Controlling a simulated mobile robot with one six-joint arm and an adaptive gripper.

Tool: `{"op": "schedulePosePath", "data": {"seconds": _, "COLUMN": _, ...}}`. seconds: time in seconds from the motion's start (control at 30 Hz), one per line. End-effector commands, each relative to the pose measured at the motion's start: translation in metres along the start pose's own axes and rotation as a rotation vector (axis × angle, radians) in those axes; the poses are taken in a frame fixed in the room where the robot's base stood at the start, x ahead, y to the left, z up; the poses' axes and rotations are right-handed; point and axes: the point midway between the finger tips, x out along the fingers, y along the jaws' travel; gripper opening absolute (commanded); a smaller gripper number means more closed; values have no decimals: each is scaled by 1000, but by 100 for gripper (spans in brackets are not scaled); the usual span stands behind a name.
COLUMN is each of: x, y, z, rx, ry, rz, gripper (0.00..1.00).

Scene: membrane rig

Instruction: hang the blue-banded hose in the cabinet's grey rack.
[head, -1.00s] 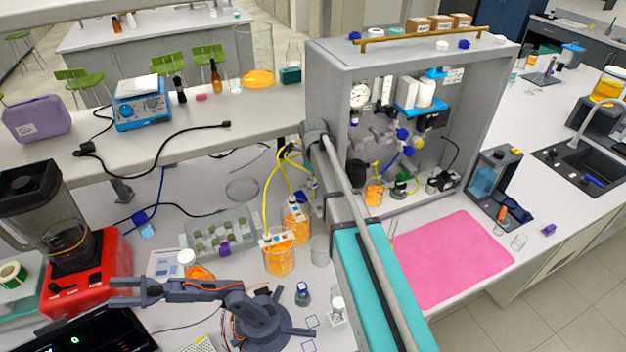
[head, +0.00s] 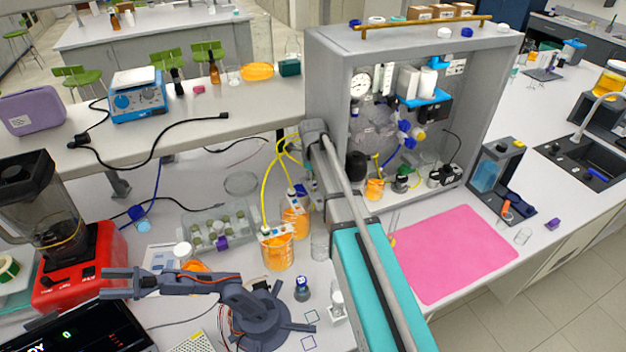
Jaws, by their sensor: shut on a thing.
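The grey open-fronted cabinet (head: 330,70) stands at the centre back. A mottled grey fitting (head: 374,128) shows inside its left half; I cannot tell whether this is the grey rack. Yellow hoses (head: 267,190) curve down into two beakers of orange liquid (head: 278,255) left of the cabinet. A small blue part (head: 300,190) shows by the right beaker; I cannot tell whether it is the hose's blue band. My grey and teal arm reaches up along the cabinet's left side and covers what lies behind it. My gripper does not show.
A small dark tabletop arm (head: 190,283) stands at the front left, near a red blender (head: 80,265). A bare pink mat (head: 452,252) lies right of my arm. A blue-lit dispenser (head: 490,175) stands right of the cabinet. A purple case (head: 30,112) sits on the shelf.

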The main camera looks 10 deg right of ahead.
Motion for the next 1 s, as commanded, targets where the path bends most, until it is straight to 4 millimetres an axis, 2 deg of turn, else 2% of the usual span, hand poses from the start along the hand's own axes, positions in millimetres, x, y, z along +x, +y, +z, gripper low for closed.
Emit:
{"op": "schedulePosePath", "data": {"seconds": 0.4, "x": 15, "y": 0, "z": 0, "rx": 0, "ry": 0, "rz": 0, "gripper": 0}}
{"op": "schedulePosePath", "data": {"seconds": 1.0, "x": 18, "y": 0, "z": 0, "rx": 0, "ry": 0, "rz": 0, "gripper": 0}}
